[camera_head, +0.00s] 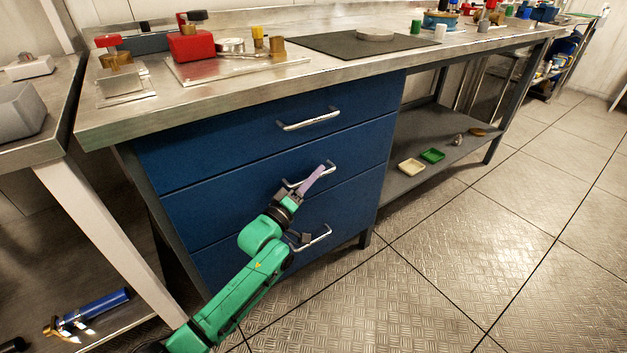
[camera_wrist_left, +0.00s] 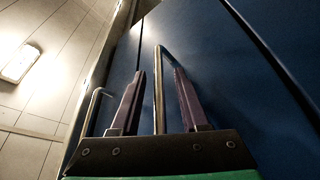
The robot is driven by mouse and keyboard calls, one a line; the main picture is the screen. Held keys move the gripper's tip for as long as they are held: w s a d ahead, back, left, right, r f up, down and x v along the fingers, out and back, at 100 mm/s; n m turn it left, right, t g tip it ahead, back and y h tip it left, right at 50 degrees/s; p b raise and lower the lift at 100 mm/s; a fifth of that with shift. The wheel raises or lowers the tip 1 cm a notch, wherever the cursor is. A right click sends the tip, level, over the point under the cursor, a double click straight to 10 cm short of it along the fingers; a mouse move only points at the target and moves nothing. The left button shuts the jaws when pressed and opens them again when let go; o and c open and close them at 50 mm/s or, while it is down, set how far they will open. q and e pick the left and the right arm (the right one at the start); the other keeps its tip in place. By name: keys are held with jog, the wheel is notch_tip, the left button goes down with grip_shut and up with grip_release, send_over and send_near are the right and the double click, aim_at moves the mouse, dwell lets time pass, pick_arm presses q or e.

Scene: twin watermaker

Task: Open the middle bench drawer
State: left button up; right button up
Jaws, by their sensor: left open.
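The middle bench drawer (camera_head: 225,187) is a blue front that looks flush with the drawers above and below. Its silver bar handle (camera_head: 291,184) is partly hidden behind my gripper in the head view. My left gripper (camera_head: 321,170) reaches up to this handle from below. In the left wrist view, my left gripper (camera_wrist_left: 158,72) is open, and the silver bar handle (camera_wrist_left: 159,95) runs between its two purple fingers, with a gap visible on each side. My right gripper is in neither view.
The top drawer handle (camera_head: 309,120) and bottom drawer handle (camera_head: 313,238) lie above and below. The metal worktop (camera_head: 150,110) carries several tools. A lower shelf (camera_head: 400,184) holds small trays. The floor (camera_head: 420,270) to the right is clear.

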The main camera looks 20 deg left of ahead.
pick_arm(q)
jog(key=shift+c, duration=0.3)
grip_shut()
dwell(1.1)
